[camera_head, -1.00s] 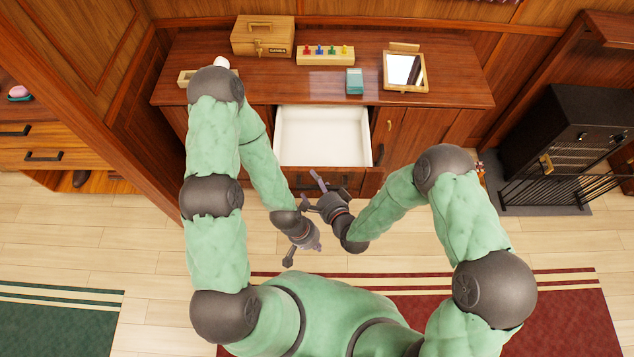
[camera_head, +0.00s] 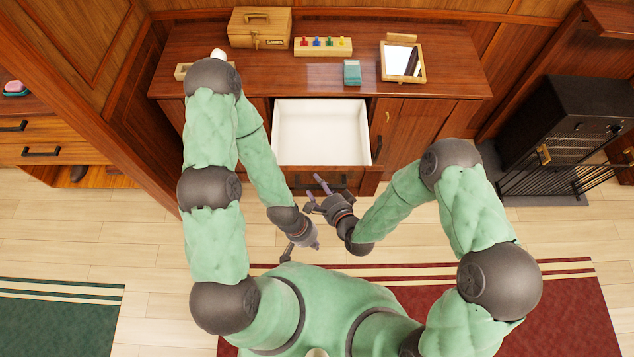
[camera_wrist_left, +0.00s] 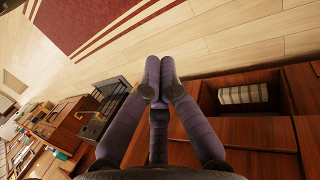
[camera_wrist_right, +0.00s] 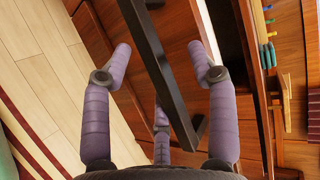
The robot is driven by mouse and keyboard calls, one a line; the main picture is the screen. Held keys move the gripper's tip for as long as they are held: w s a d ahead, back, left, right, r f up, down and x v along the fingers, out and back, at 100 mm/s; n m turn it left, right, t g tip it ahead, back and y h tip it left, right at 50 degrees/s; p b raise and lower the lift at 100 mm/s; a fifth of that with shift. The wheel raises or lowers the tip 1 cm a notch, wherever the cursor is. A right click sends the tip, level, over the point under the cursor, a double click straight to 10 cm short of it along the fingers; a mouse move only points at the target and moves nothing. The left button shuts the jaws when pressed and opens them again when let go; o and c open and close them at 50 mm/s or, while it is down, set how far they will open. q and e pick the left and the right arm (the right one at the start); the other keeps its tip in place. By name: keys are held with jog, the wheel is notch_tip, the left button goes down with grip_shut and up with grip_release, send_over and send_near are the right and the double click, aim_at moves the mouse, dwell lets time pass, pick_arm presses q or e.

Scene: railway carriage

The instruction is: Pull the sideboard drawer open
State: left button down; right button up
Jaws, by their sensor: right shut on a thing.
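The sideboard (camera_head: 440,85) has a drawer (camera_head: 320,132) standing well out, with a white, empty-looking interior. Its wooden front (camera_head: 368,182) faces me. My right gripper (camera_head: 314,192) is at the drawer front. My left gripper (camera_head: 303,250) is below and left of the right one, over the floor, apart from the drawer. In the left wrist view its fingers (camera_wrist_left: 160,70) are together and hold nothing.
On the sideboard top stand a wooden box (camera_head: 260,28), a rack with coloured pegs (camera_head: 322,47), a teal box (camera_head: 352,72) and a framed mirror (camera_head: 402,62). A black stove (camera_head: 555,130) stands at right. My two hands are close together; floor around them is clear.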

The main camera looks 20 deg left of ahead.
jog(key=s+d, duration=0.5)
jog(key=s, duration=0.2)
jog(key=shift+s+d+r+b, duration=0.3)
jog(key=shift+r+b, duration=0.05)
jog(key=shift+r, duration=0.05)
dwell(0.6)
dwell(0.6)
jog(key=d+f+n+g+h, duration=0.55)
jog(key=d+f, duration=0.35)
jog(key=d, duration=0.3)
jog(key=s+d+n+g, duration=0.2)
jog(key=s+d+g, duration=0.2)
jog(key=s, duration=0.1)
jog(key=shift+s+d+f, duration=0.2)
